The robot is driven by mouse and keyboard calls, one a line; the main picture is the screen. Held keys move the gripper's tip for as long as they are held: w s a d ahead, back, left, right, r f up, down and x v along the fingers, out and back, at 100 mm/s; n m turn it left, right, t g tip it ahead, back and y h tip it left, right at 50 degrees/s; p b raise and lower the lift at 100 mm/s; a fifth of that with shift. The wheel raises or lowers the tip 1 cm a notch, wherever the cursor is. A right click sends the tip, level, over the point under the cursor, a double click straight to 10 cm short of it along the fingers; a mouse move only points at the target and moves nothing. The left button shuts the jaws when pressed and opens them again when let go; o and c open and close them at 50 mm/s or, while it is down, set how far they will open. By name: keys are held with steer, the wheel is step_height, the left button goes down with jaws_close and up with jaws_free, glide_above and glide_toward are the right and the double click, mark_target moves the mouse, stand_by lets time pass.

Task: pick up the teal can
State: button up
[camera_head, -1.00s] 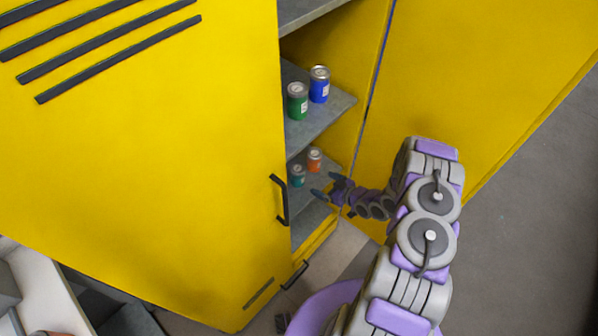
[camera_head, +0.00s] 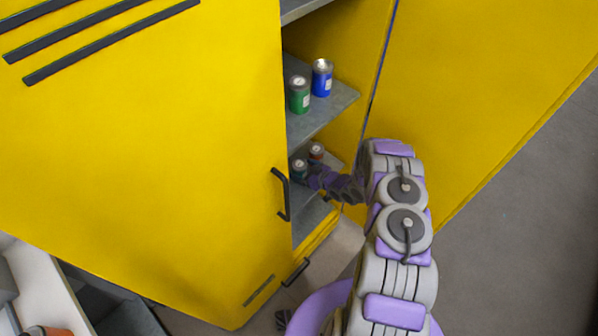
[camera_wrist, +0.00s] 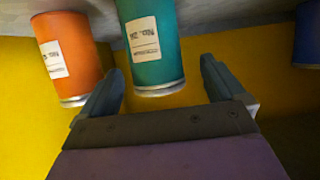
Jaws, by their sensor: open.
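The teal can (camera_head: 299,167) stands on the lower shelf of the yellow cabinet, near the open side. In the wrist view the teal can (camera_wrist: 152,42) appears inverted, its white label facing the camera. My gripper (camera_wrist: 161,82) is open, and the can lines up between its two fingers in that view. The fingers do not visibly close on it. In the head view my gripper (camera_head: 309,177) is at the lower shelf, right beside the can and partly in shadow.
An orange can (camera_wrist: 68,55) stands close beside the teal one, outside one finger. A green can (camera_head: 299,96) and a blue can (camera_head: 322,79) stand on the shelf above (camera_head: 330,113). The cabinet's yellow doors flank the opening; a black handle (camera_head: 282,195) is near my gripper.

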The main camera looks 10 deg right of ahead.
mark_target(296, 165)
steer(key=b+x, duration=0.1)
steer(key=x, duration=0.4)
steer(key=shift+w+d+r, duration=0.15)
steer(key=shift+w+r, duration=0.05)
steer(key=c, duration=1.2)
steer(key=shift+r, duration=0.1)
steer(key=shift+c, duration=0.2)
